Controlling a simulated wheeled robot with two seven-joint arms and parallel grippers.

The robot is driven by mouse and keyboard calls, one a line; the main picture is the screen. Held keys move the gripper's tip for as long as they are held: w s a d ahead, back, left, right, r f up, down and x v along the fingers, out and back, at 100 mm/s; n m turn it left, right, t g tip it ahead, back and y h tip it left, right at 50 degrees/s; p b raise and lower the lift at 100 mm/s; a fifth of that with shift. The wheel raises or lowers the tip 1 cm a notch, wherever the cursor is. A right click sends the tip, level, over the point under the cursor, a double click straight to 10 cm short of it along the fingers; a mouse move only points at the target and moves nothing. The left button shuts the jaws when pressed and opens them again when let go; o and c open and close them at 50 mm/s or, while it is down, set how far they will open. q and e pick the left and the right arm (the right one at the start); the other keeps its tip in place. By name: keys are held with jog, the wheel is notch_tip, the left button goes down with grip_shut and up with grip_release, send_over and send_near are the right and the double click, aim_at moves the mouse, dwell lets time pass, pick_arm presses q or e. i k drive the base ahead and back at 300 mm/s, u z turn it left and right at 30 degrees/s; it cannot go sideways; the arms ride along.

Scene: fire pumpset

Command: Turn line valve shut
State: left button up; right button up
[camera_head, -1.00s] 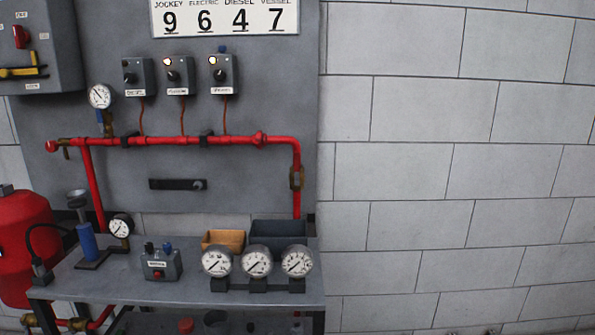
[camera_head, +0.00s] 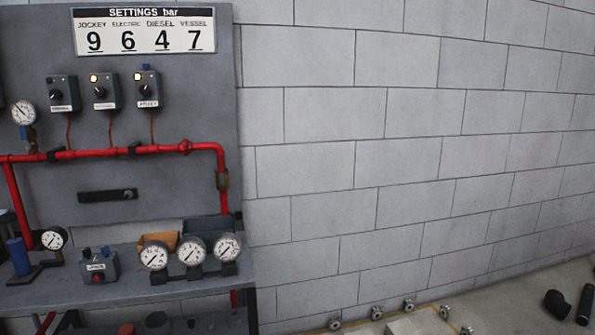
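A red pipe (camera_head: 110,152) runs along the grey panel (camera_head: 155,200) at the left. It bends down at its right end. The pipe's left end is outside the picture. Neither of my grippers is in view.
A grey bench (camera_head: 130,290) carries three gauges (camera_head: 191,251), a small grey box (camera_head: 98,265) and an orange-brown bin (camera_head: 158,241). Switch boxes (camera_head: 100,91) and a settings board (camera_head: 145,31) are above. Several fittings (camera_head: 408,304) and black cylinders (camera_head: 586,304) lie on the floor at right.

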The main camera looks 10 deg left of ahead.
aim_at(221, 161)
jog(key=z, duration=0.25)
jog(key=k, duration=0.55)
jog(key=z, duration=0.55)
jog(key=i, duration=1.85)
jog(key=u, duration=1.75)
jog(key=i, duration=0.9)
jog(key=u, duration=0.95)
